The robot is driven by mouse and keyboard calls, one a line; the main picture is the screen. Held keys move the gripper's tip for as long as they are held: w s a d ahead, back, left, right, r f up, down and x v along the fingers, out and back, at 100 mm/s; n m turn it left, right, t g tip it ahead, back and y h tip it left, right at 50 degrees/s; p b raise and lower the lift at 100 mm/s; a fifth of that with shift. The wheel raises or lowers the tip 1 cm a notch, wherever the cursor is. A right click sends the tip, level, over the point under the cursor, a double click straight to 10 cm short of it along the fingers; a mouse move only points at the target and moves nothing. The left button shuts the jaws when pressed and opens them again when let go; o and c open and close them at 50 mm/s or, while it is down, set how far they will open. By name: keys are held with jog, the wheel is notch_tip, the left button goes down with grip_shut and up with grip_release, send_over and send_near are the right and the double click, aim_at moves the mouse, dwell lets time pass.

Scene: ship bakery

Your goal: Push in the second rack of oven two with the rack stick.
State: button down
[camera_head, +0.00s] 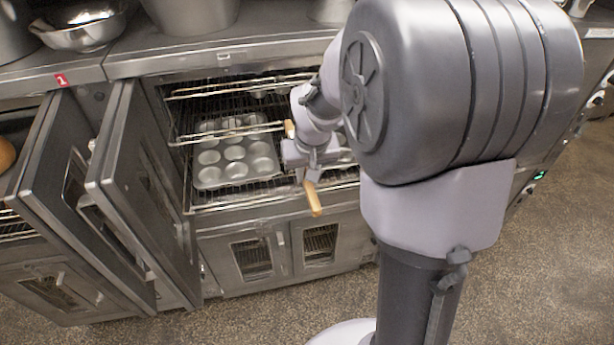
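My gripper (308,170) is in front of the open oven in the middle, at its right side. It appears shut on a wooden rack stick (314,200); one end hangs below the gripper, and a short wooden piece shows above it. The open oven (225,55) has several wire racks. An upper rack (195,92) lies near the top. Another rack (228,133) is below it, its front wire crossing above the muffin tins. A lower rack (225,204) carries a muffin tin (236,158). My arm hides the oven's right side; stick contact with a rack cannot be told.
Two open steel doors (140,185) stand out on the left. A red "1" label (61,80) marks the neighbouring oven. Metal bowls (85,25) and pots stand on top. Lower ovens (285,250) have closed windowed doors. Speckled floor (270,318) is free in front.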

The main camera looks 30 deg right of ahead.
aim_at(310, 187)
jog(key=shift+w+d+p, duration=0.15)
jog(key=shift+w+d, duration=0.05)
jog(key=shift+w, duration=0.55)
jog(key=shift+w+d+p, duration=0.1)
jog(key=shift+w+d, duration=0.15)
jog(key=shift+w, duration=0.55)
jog(key=shift+w+d+p, duration=0.15)
jog(key=shift+w+d, duration=0.05)
jog(key=shift+w, duration=0.55)
jog(key=w, duration=0.2)
jog(key=w+d+p, duration=0.1)
jog(key=w, duration=0.1)
jog(key=w+d, duration=0.1)
jog(key=w, duration=0.1)
jog(key=shift+d+f+p, duration=0.1)
jog(key=shift+d+p, duration=0.1)
jog(key=shift+p, duration=0.15)
jog(key=shift+s+f, duration=0.1)
jog(key=s+a+b, duration=0.1)
jog(key=s+b, duration=0.1)
jog(key=s, duration=0.2)
jog(key=s+a+b, duration=0.2)
jog(key=s, duration=0.3)
jog(key=s+a+b, duration=0.1)
jog(key=s+b, duration=0.1)
jog(key=s, duration=0.3)
jog(key=shift+s+a+r, duration=0.1)
jog(key=shift+a+r, duration=0.1)
jog(key=shift+a, duration=0.2)
